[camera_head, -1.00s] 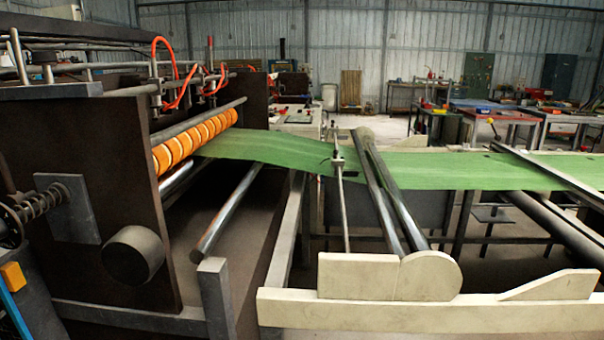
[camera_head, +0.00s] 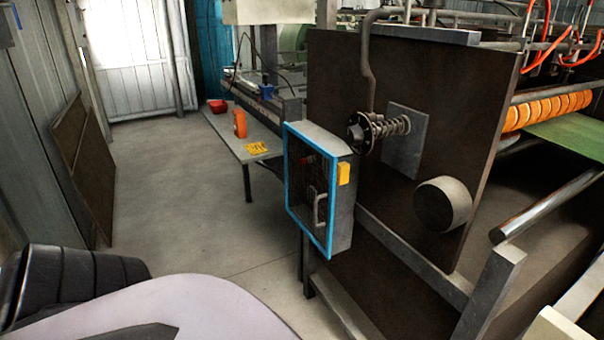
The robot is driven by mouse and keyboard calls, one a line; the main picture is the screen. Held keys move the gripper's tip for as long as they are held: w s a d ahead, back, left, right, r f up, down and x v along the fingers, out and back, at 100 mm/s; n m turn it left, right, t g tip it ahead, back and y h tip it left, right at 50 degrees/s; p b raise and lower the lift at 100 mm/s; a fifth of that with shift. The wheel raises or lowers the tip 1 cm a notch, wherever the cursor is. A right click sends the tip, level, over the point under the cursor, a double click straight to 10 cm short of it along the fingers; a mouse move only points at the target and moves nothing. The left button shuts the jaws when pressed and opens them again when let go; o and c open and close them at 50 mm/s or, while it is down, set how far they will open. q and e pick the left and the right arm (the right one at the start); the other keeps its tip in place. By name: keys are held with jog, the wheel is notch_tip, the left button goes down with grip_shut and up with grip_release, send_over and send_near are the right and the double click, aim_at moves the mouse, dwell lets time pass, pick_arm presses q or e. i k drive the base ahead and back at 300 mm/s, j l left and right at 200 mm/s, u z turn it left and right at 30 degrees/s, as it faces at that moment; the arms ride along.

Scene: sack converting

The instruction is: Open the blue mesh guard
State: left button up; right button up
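The blue mesh guard (camera_head: 289,172) is a box-like cover with a bright blue frame, dark mesh and grey sides, at the side of the machine. It looks shut against its housing. A pale handle (camera_head: 320,208) shows on its mesh face, low on the right. A yellow block (camera_head: 343,173) sits on the grey side by the frame's right edge. Neither of my grippers is in view. A pale rounded surface and a dark ribbed part of my own body fill the bottom left, well apart from the guard.
The machine's dark side plate (camera_head: 330,85) stands right of the guard, with a spring shaft (camera_head: 380,128) and a round grey boss (camera_head: 443,204) sticking out. A side table (camera_head: 225,135) holds an orange bottle (camera_head: 240,122) and a red bin (camera_head: 217,106). Floor at left is clear.

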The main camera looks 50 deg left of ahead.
aim_at(327, 252)
jog(key=i+l+u, duration=0.1)
jog(key=u, duration=1.65)
